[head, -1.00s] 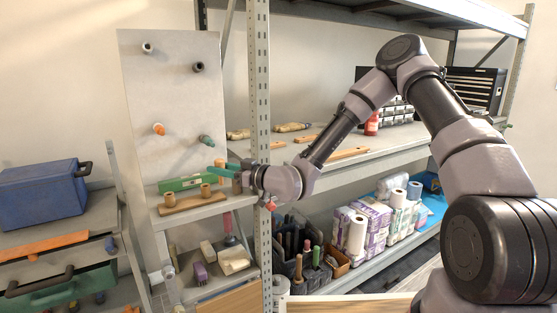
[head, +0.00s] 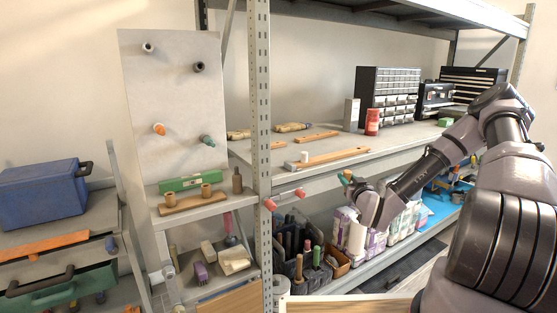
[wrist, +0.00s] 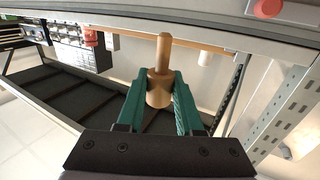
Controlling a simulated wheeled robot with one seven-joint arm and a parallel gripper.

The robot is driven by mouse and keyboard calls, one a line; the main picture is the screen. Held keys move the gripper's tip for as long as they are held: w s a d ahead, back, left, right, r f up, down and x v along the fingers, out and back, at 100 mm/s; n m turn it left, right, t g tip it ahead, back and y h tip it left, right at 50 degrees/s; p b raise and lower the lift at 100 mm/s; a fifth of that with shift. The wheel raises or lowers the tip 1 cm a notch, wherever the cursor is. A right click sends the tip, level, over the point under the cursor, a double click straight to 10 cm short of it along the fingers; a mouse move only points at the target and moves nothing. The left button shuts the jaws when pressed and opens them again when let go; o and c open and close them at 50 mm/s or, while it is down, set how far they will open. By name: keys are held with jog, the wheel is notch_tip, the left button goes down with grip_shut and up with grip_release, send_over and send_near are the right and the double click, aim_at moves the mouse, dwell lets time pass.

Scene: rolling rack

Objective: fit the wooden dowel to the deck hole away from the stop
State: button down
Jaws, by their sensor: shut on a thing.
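The wooden dowel (wrist: 163,52) is pale wood, with a thin shaft above a thicker lower part. My gripper (wrist: 160,78) has teal fingers shut on the thicker part, and the shaft points up in the wrist view. In the head view my gripper (head: 347,178) is in front of the middle shelf edge, right of the rack post; the dowel is too small to make out well there. I cannot make out a deck hole or a stop for certain. A long wooden strip (head: 335,158) lies on the middle shelf, with a white cylinder (head: 304,156) at its left end.
A perforated grey post (head: 261,110) stands left of my gripper. Red-tipped pegs (head: 300,193) stick out near the shelf front.

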jog(key=d, duration=0.1)
jog(key=w+d+m+h, duration=0.1)
jog(key=d, duration=0.1)
jog(key=d+f+h, duration=0.1)
jog(key=shift+w+d, duration=0.25)
jog(key=shift+d, duration=0.1)
